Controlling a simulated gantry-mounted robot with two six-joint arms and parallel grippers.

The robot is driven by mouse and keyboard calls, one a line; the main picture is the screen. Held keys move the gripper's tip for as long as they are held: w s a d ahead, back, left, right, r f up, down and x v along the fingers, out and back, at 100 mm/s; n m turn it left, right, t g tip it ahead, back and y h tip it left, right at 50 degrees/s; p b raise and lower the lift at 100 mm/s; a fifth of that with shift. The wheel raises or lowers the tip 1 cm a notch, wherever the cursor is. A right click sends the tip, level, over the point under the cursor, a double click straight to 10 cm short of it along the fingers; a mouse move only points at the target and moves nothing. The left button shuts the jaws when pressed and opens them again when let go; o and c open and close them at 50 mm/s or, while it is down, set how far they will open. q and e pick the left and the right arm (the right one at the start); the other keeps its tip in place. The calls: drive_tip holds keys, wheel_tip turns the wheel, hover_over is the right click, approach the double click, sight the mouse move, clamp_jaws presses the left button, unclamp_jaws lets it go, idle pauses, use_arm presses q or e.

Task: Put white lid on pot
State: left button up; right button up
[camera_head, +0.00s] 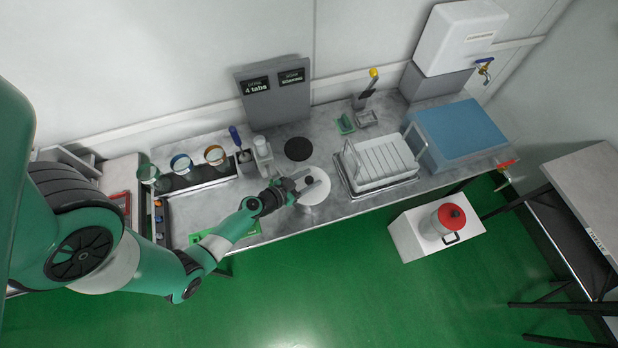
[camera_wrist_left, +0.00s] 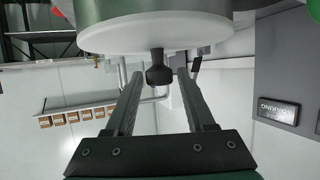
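The white lid (camera_head: 318,194), a round disc with a black knob, is at the counter's front edge in the head view. The left wrist view shows the lid (camera_wrist_left: 205,35) upside down, with its knob (camera_wrist_left: 158,72) between the two finger tips. A grey rounded body (camera_wrist_left: 150,9) lies beyond the lid there; I cannot tell surely whether it is a pot under it. My left gripper (camera_head: 298,189) is open, with a gap on both sides of the knob. A grey pot (camera_head: 434,226) with a red lid (camera_head: 452,216) stands apart on a white box. My right gripper is out of view.
A black disc (camera_head: 298,149) lies behind the white lid. A white dish rack (camera_head: 380,163) stands to the right, beside a blue-topped box (camera_head: 460,132).

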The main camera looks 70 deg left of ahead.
use_arm(q)
drive_tip(key=shift+o, duration=0.4)
drive_tip(key=shift+r, duration=0.1)
drive_tip(key=shift+r+p, duration=0.25)
drive_tip(key=shift+p, duration=0.15)
drive_tip(key=shift+r+p, duration=0.5)
drive_tip(key=shift+p, duration=0.1)
drive_tip(key=b+v, duration=0.1)
drive_tip(key=v, duration=1)
drive_tip(key=shift+s+d+f, duration=0.2)
drive_tip(key=shift+s, duration=0.25)
